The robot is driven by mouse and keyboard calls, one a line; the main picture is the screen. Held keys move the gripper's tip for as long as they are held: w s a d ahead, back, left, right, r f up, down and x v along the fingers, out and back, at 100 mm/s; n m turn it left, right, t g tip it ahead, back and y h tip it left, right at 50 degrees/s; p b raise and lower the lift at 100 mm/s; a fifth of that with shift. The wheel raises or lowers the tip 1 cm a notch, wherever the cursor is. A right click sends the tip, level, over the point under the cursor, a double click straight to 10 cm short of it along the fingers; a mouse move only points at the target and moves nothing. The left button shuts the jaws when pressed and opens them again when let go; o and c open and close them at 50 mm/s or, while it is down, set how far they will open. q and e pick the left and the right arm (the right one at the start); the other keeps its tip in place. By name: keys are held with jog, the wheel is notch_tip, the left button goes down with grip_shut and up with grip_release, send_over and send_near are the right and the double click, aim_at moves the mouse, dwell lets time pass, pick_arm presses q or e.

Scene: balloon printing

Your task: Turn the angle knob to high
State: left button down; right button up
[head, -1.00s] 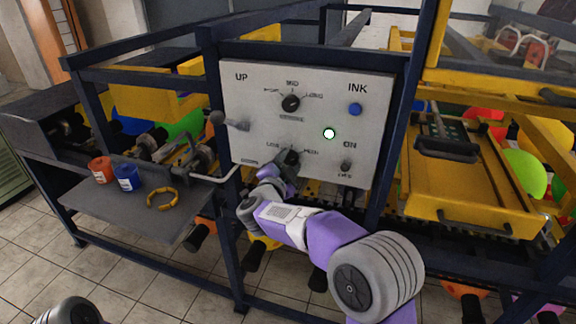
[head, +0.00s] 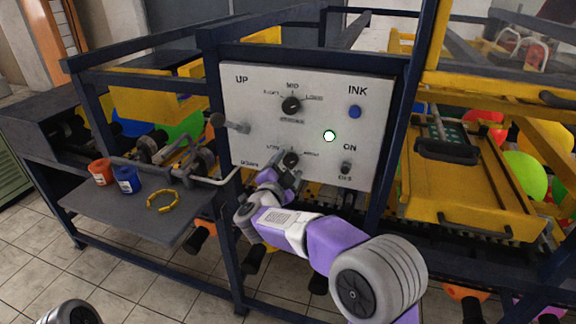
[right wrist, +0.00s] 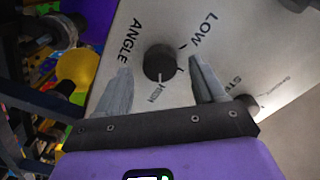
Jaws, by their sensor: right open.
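The angle knob (head: 291,160) is a black round knob low on the white control panel (head: 265,135). It also shows in the right wrist view (right wrist: 159,63), with ANGLE at its left, LOW at its upper right and a label that looks like HIGH below. A pale mark at the knob's lower edge faces that lower label. My right gripper (head: 285,177) is open just in front of the knob. In the right wrist view its two fingers (right wrist: 161,68) stand on either side of the knob, with visible gaps. My left gripper is out of view.
The panel also holds an upper knob (head: 291,105), a blue INK button (head: 355,112), a switch (head: 345,168) and a lever (head: 230,123) on the left. A grey shelf (head: 110,210) carries an orange cup (head: 101,172), a blue cup (head: 128,180) and a yellow ring (head: 162,201).

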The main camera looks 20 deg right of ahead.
jog(key=v, duration=0.6)
jog(key=shift+s, duration=0.2)
jog(key=shift+a, duration=0.15)
jog(key=s+f+n+g+y, duration=0.2)
jog(key=f+n+y, duration=0.25)
jog(key=f, duration=1.15)
jog(key=s+f+n+g+y, duration=0.2)
jog(key=f+n+y, duration=0.3)
jog(key=f, duration=1.1)
jog(key=s+a+f+n+g+y, duration=0.2)
jog(key=s+f+g, duration=0.3)
jog(key=s, duration=0.8)
jog(key=s+a+f+n+g+y, duration=0.2)
jog(key=s+f+g, duration=0.3)
jog(key=s+f, duration=0.7)
jog(key=s, duration=0.2)
jog(key=shift+s+a+n+g+y, duration=0.25)
jog(key=shift+a+n+g+y, duration=0.05)
jog(key=shift+n+y, duration=0.05)
